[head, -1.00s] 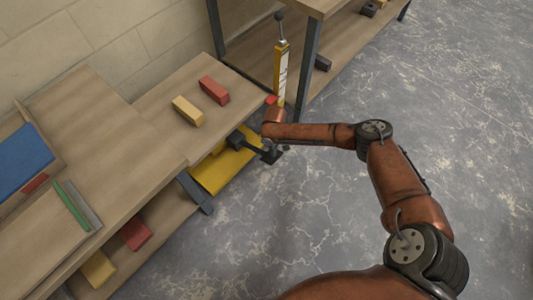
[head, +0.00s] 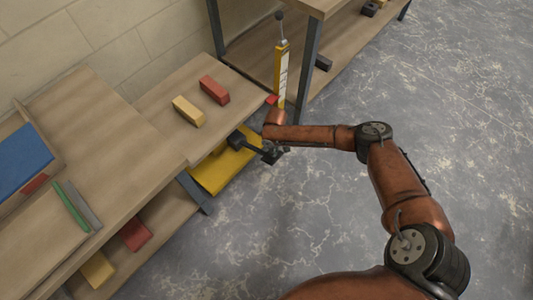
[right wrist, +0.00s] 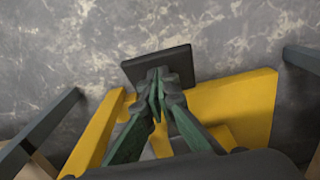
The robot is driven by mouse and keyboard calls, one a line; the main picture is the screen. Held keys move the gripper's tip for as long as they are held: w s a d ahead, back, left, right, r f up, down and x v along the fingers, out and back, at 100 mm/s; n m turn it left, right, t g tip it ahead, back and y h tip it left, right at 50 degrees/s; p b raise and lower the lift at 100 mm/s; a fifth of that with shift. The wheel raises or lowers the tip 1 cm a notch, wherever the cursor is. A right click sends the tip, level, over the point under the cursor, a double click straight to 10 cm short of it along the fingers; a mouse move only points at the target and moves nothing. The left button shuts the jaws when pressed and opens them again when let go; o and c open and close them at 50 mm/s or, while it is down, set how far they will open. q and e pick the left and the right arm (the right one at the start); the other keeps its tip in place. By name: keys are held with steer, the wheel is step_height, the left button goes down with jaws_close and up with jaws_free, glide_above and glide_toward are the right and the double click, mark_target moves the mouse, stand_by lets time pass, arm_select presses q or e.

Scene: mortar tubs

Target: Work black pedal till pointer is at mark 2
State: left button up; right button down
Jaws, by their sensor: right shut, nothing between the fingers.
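The black pedal (head: 269,156) sticks out from a yellow base (head: 222,172) low beside the bench. In the right wrist view its dark square pad (right wrist: 133,70) lies under my fingertips. My right gripper (right wrist: 157,88) is shut and empty, with its green fingers together over the pad; I cannot tell for sure whether they touch it. In the head view this gripper (head: 278,149) is small and partly hidden by my wrist. A yellow post with a white scale (head: 282,75) stands behind. A small red piece, probably the pointer (head: 271,99), shows near its lower end. The mark numbers are unreadable. My left gripper is out of view.
A red block (head: 214,90) and a yellow block (head: 187,111) lie on the wooden bench. A blue panel (head: 22,160) lies at the far left. A bench leg (head: 308,75) stands just right of the scale. The grey floor on the right is clear.

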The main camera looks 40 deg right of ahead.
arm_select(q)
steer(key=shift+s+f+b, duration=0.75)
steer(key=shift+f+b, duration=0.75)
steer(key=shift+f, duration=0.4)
arm_select(e)
steer(key=shift+s+f, duration=0.8)
steer(key=shift+f, duration=5.4)
steer(key=r+p, duration=0.2)
steer(key=r, duration=0.2)
steer(key=w+r+p, duration=0.1)
steer(key=r+p, duration=0.2)
steer(key=r, duration=0.2)
steer(key=r+p, duration=0.2)
steer(key=r, duration=0.2)
steer(key=shift+w+r+p, duration=0.25)
steer(key=shift+w+p, duration=0.1)
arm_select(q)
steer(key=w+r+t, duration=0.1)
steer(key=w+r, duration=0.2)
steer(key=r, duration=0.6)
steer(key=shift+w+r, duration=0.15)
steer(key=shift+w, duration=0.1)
arm_select(e)
steer(key=shift+f, duration=0.1)
